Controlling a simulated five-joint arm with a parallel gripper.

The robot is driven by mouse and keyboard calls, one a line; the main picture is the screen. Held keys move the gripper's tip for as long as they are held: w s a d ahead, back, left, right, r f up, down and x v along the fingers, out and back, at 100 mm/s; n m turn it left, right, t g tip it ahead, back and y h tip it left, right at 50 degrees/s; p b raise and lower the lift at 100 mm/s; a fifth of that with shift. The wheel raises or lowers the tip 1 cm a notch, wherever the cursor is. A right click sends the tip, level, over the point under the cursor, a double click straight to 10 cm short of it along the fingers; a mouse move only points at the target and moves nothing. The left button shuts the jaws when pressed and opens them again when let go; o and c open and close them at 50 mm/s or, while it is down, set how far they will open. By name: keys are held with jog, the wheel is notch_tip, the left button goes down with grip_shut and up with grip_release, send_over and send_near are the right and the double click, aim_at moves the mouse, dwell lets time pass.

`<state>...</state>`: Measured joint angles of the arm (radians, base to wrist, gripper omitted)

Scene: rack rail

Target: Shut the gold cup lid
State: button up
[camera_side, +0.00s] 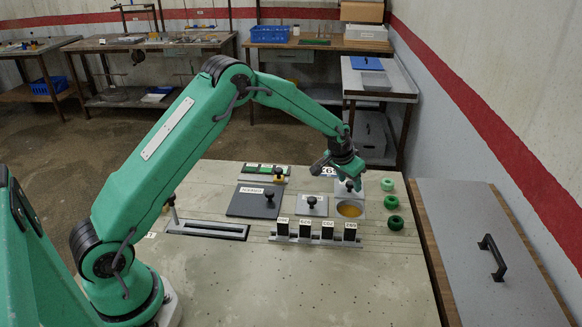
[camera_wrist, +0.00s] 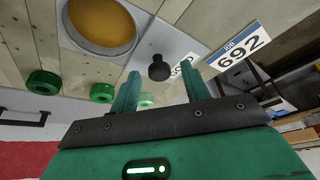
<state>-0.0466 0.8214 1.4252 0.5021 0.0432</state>
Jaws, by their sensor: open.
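The gold cup (camera_side: 350,209) is a round opening with a gold inside, set in a pale plate; it is uncovered. It also shows at the top left of the wrist view (camera_wrist: 100,24). The pale square lid (camera_side: 355,195) lies just behind the cup, apart from the opening, with a black knob (camera_side: 349,185) on top. My gripper (camera_side: 346,176) is over this lid. In the wrist view my gripper (camera_wrist: 162,72) is open and the black knob (camera_wrist: 158,66) appears between its fingertips. I cannot tell whether the fingers touch it.
A grey lid with a knob (camera_side: 312,206) and a dark lid (camera_side: 254,201) lie left of the cup. Several green rings (camera_side: 391,202) stand right. Several black labelled blocks (camera_side: 305,229) stand in a rail in front. The table front is clear.

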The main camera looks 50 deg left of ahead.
grip_shut()
jog(key=s+d, duration=0.6)
jog(key=shift+s+d+h, duration=0.2)
jog(key=shift+d+h, duration=0.05)
jog(key=shift+h, duration=0.05)
dwell(0.4)
jog(key=shift+c, duration=0.7)
grip_release()
jog(key=shift+o, duration=0.7)
jog(key=shift+a, duration=0.1)
jog(key=v, duration=0.7)
jog(key=shift+s+r, duration=0.2)
jog(key=shift+r, duration=0.15)
